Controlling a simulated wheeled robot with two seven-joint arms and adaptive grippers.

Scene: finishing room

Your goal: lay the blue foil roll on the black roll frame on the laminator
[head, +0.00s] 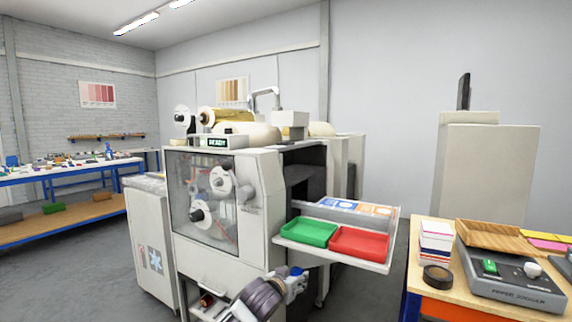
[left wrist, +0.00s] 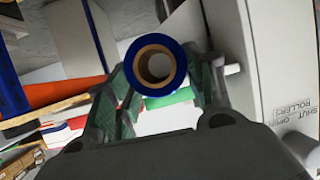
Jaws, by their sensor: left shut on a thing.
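The blue foil roll (left wrist: 157,91) shows end-on in the left wrist view, a blue ring around a tan cardboard core. My left gripper (left wrist: 163,82) is shut on it, with one green-padded finger on each side. In the head view my left gripper (head: 294,284) is low in front of the laminator (head: 255,205), below its tray shelf, and a small bit of blue shows at its fingers. A gold foil roll (head: 226,115) and white discs sit on top of the laminator. I cannot clearly make out the black roll frame. My right gripper is not in view.
A shelf with a green tray (head: 309,231) and a red tray (head: 358,241) juts from the laminator just above my left gripper. A wooden table (head: 420,297) with a paper jogger (head: 511,277) stands at the right. The laminator's pale side panel (left wrist: 275,80) is close at the right in the wrist view.

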